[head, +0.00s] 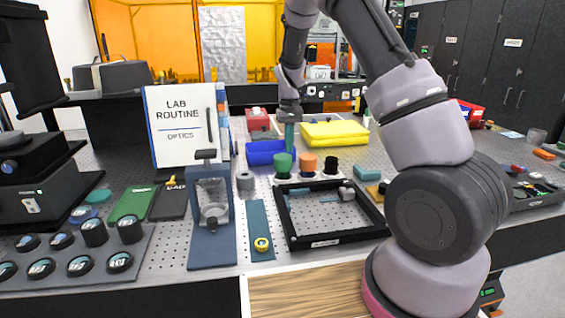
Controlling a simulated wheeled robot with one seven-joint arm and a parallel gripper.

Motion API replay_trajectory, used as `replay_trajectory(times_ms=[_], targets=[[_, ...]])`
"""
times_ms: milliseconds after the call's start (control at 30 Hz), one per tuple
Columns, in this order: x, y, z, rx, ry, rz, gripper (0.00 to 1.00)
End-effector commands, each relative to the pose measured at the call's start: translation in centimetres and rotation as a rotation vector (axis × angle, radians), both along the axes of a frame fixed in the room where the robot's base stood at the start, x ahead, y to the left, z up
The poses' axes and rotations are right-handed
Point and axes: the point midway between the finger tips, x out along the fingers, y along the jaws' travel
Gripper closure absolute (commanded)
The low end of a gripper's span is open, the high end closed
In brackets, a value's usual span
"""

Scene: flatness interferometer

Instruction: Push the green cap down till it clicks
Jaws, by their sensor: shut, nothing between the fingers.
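The green cap (282,164) is upright in a row with an orange cap (308,163) and a black cap (332,165), behind a black frame tray on the bench. My gripper (289,148) points straight down, with its teal fingers shut and nothing between them. The fingertips are right over or just behind the top of the green cap. I cannot tell whether they touch it. How far down the cap sits is too small to tell.
The black frame tray (342,238) is in front. A blue stand (212,251) and a white "Lab Routine" board (168,145) stand at the left.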

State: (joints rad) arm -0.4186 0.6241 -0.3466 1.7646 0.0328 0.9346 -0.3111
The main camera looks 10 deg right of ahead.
Motion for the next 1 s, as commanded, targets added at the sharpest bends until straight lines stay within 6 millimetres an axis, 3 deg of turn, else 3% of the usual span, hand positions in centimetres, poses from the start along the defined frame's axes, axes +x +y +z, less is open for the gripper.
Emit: replay_trajectory(times_ms=[1000], targets=[[-0.1, 0.0, -2.7, 0.000, 0.002, 0.001, 1.00]])
